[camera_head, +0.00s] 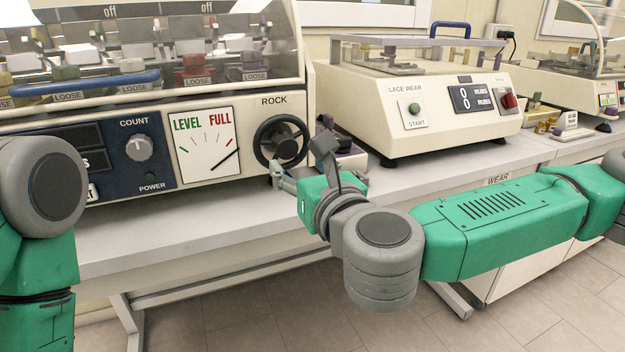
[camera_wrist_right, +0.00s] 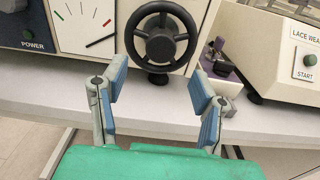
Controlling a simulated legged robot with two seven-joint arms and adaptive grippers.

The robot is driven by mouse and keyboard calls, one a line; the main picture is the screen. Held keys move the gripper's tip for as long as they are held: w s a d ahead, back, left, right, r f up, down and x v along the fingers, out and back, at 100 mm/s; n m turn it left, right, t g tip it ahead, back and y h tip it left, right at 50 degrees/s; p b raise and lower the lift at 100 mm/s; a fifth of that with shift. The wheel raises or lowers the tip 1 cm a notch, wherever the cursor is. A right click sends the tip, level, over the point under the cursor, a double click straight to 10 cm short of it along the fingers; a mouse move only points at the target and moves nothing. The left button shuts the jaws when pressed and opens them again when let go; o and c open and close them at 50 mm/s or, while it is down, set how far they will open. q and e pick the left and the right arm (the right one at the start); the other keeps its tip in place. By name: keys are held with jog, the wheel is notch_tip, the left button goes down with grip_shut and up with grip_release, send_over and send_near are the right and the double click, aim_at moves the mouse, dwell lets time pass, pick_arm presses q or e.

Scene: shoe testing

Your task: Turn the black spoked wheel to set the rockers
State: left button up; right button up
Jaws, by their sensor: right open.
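The black spoked wheel (camera_head: 286,146) is on the right of the cream machine's front panel, under the word ROCK. It also shows in the wrist view (camera_wrist_right: 161,44), with a small knob at the bottom of its rim. My right gripper (camera_head: 300,165) is in front of the wheel's lower right. In the wrist view its blue-padded fingers (camera_wrist_right: 157,88) are spread, with nothing between them, below the wheel and apart from it in the picture. The dial (camera_head: 206,145) left of the wheel has its needle toward the FULL side. My left gripper is out of view.
A purple-and-black item (camera_head: 345,155) sits close right of the wheel. The lace wear machine (camera_head: 440,120) stands further right. The grey bench top (camera_head: 190,220) is clear in front of the panel. Several coloured rockers sit behind the clear cover.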

jog(key=v, duration=0.5)
jog(key=shift+s+d+f, duration=0.1)
jog(key=s+a+f+n+g+y, duration=0.1)
jog(key=s+f+n+g, duration=0.2)
jog(key=s+f+n, duration=0.45)
jog(key=s+a+f+n+g+y, duration=0.1)
jog(key=s+a+f+n+g, duration=0.3)
jog(key=f, duration=0.6)
jog(key=s+d+f+n+g, duration=0.1)
jog(key=s+f+n+g, duration=0.15)
jog(key=f+n, duration=0.55)
jog(key=s+d+f+n+g+h, duration=0.3)
jog(key=s+d+f+n+g, duration=0.35)
jog(key=d+f, duration=0.65)
jog(key=s+d+f+n+h, duration=0.2)
jog(key=s+d+n, duration=0.1)
jog(key=d, duration=0.4)
jog(key=s+d+f+n+h, duration=0.2)
jog(key=s+d+n, duration=0.1)
jog(key=d, duration=0.5)
jog(key=shift+n+g+h, duration=0.3)
jog(key=shift+n, duration=0.3)
